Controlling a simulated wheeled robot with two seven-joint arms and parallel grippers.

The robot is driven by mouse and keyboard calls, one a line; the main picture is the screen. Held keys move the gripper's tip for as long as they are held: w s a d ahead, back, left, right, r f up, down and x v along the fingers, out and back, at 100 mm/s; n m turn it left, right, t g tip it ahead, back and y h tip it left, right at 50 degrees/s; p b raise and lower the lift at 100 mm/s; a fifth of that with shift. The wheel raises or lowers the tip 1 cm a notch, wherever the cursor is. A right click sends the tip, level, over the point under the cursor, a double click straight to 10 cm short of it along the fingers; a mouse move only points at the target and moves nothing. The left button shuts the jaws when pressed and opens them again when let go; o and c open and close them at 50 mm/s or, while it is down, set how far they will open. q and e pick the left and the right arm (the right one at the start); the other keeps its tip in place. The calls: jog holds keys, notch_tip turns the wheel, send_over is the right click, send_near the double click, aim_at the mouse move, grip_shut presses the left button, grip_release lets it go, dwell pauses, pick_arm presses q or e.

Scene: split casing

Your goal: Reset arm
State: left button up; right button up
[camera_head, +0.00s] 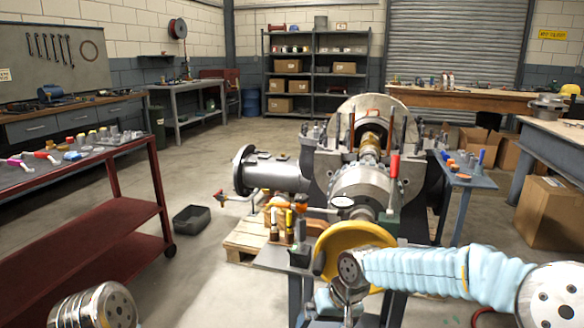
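My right arm, in a pale blue sleeve, reaches in from the right edge. Its end, with my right gripper (345,290), is in front of the yellow ring-shaped part (352,238) below the open machine casing (366,185). The fingers are small and partly hidden, so I cannot tell whether they are open or shut, or whether they touch the yellow part. Of my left arm, only a metal joint shows at the bottom left; my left gripper is out of view. The casing is split open, with a shaft and brass-coloured parts (370,140) visible inside.
A red cart (100,243) with tools on top stands at left. A small stand (275,258) with bottles and tools is in front of the casing. A blue-grey side table (470,180) holds small parts at right. A black bin (192,219) sits on open floor at centre left.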

jog(key=s+f+g+y, duration=0.1)
jog(key=s+f, duration=0.2)
jog(key=f, duration=0.5)
jog(key=s+f, duration=0.3)
jog(key=f, duration=0.4)
jog(key=s+d+f+m, duration=0.1)
jog(key=s+f, duration=0.6)
jog(key=s+d+f+m, duration=0.2)
jog(key=s+f, duration=0.5)
jog(key=s, duration=0.1)
jog(key=shift+d, duration=0.3)
jog(key=shift+w, duration=0.1)
